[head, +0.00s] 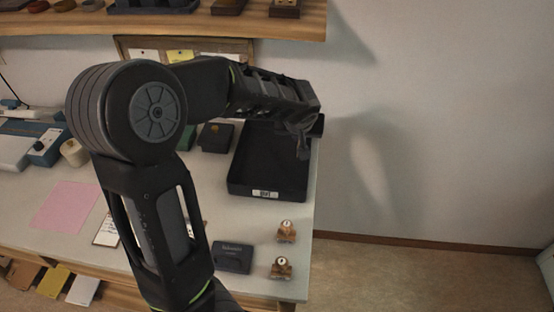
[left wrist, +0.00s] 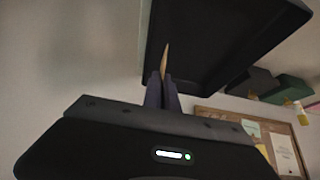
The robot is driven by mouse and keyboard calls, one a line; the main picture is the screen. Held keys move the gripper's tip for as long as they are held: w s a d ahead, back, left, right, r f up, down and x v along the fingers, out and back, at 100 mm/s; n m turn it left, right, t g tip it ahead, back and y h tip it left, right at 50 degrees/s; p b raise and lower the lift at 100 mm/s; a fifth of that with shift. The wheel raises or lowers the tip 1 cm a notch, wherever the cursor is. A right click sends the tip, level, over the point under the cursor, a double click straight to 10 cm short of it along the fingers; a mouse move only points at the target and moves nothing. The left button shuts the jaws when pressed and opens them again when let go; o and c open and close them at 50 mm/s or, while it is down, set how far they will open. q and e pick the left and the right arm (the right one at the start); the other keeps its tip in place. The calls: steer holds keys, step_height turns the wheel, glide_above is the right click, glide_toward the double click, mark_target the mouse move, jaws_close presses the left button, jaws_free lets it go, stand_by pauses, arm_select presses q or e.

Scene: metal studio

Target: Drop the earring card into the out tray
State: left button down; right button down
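The black out tray (head: 240,188) lies on the right part of the table, with a white label on its front wall. It also fills the top of the left wrist view (left wrist: 284,62). My left gripper (head: 303,150) is over the right side of the tray, mostly hidden by its own arm in the head view. In the left wrist view its fingers (left wrist: 161,90) are closed on a thin tan piece, seen edge-on, that looks like the earring card (left wrist: 165,58). The card cannot be made out in the head view. My right gripper is not in view.
Two small copper-coloured items (head: 286,231) (head: 282,268) and a dark box (head: 232,257) are in front of the tray. A small black box (head: 216,138) is left of it. A pink sheet (head: 66,206) lies at left. A wooden shelf (head: 230,25) overhangs the back.

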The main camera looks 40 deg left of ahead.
arm_select(q)
steer(key=s+a+r+n+g+y+b, duration=0.1)
steer(key=s+a+r+n, duration=0.1)
steer(key=a+r, duration=0.3)
steer(key=a+n, duration=0.1)
steer(key=a, duration=0.2)
steer(key=shift+a, duration=0.25)
steer(key=shift+f, duration=0.1)
step_height(320, 180, down, 6)
steer(key=b, duration=0.3)
steer(key=shift+b, duration=0.35)
steer(key=c, duration=2.1)
jaws_free()
steer(key=o, duration=0.5)
steer(key=shift+r, duration=0.2)
